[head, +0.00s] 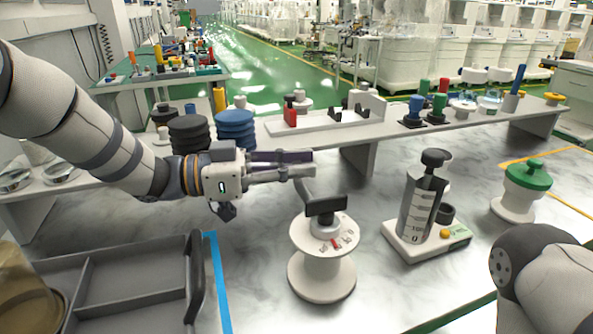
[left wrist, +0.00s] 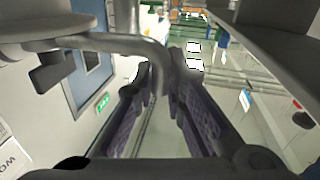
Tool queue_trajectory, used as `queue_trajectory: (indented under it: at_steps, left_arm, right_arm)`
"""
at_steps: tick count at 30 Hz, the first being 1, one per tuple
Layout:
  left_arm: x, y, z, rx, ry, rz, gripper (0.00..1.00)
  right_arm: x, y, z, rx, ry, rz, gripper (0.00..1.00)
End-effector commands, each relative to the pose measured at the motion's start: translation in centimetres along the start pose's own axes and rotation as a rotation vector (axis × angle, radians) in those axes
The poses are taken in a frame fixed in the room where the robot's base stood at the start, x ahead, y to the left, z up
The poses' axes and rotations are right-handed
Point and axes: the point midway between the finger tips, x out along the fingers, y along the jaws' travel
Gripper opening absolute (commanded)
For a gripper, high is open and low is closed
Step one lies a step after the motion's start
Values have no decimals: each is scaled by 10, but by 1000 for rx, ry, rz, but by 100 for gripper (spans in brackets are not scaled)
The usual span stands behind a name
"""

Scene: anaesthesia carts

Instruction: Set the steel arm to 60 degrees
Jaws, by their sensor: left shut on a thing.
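A white spool-shaped stand (head: 322,272) has a round dial face on top with printed marks and a red mark (head: 336,243). A dark block (head: 326,205) sits at the dial's centre. The steel arm (head: 306,188) rises behind the block toward my left fingertips. In the left wrist view the steel arm (left wrist: 115,44) is a bent grey rod whose end lies between my fingers. My left gripper (head: 308,165) is shut on it, above the dial; its fingers also show in the left wrist view (left wrist: 163,88). I cannot read its angle. My right gripper is out of view.
A syringe-like cylinder on a white base (head: 405,240) stands right of the dial stand, with a green-capped white jar (head: 518,195) beyond. A grey tray (head: 130,290) is at front left. A raised shelf (head: 375,130) with small items runs behind.

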Motion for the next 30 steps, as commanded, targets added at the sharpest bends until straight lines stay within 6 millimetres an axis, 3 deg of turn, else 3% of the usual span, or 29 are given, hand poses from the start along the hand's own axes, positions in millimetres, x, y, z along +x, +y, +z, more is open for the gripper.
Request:
queue_trajectory:
  at_steps: [3,4,6,7,16,24,30]
  left_arm:
    - [0,0,1,-1,-1,0,0]
    - [0,0,1,-1,-1,0,16]
    - [0,0,1,-1,0,0,32]
    - [0,0,1,-1,-1,0,33]
    - [-3,0,1,-1,-1,-1,33]
    - [-56,-1,1,-1,0,-3,33]
    - [-75,0,1,-1,0,0,33]
  right_arm:
    - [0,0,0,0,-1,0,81]
    - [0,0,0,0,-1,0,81]
    - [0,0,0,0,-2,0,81]
    - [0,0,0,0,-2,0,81]
    - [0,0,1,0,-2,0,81]
    - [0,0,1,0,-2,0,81]
    - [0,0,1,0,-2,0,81]
